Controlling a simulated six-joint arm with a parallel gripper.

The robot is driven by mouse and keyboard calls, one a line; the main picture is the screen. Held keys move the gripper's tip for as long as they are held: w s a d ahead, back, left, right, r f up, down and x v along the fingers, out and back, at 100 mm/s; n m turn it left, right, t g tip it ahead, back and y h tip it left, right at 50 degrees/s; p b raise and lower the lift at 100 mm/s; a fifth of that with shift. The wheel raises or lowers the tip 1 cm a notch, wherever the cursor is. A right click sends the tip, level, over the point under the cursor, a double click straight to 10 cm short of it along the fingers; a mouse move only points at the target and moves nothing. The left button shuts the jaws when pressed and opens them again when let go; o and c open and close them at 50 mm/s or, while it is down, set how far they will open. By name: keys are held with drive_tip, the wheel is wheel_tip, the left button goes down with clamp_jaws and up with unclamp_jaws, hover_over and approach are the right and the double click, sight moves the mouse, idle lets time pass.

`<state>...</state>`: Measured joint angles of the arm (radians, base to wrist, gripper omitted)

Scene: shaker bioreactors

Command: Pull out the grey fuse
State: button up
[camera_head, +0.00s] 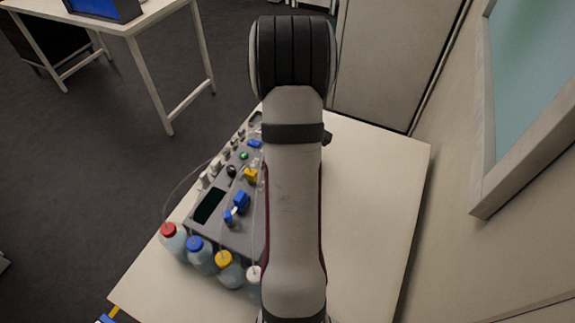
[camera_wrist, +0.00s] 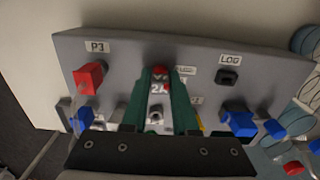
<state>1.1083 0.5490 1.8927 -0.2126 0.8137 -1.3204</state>
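In the wrist view, the two green fingers of my gripper (camera_wrist: 160,84) reach toward the face of a grey device panel (camera_wrist: 125,55). They stand apart on either side of a small grey part marked "2A" (camera_wrist: 158,88), which looks like the grey fuse. I cannot tell whether the fingers touch it or have closed on it. A red piece (camera_wrist: 160,71) shows just beyond it, between the fingertips. A round metallic socket (camera_wrist: 155,116) shows nearer the gripper base. In the head view my arm hides the gripper and the fuse.
On the panel are a red connector (camera_wrist: 89,78) by "P3", a black port (camera_wrist: 228,77) by "LOG" and blue connectors (camera_wrist: 238,120). In the head view several bottles (camera_head: 201,257) stand before the device (camera_head: 240,235). The white table (camera_head: 375,190) is clear on the right.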

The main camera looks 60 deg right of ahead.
drive_tip(key=o, duration=0.5)
drive_tip(key=shift+c, duration=0.2)
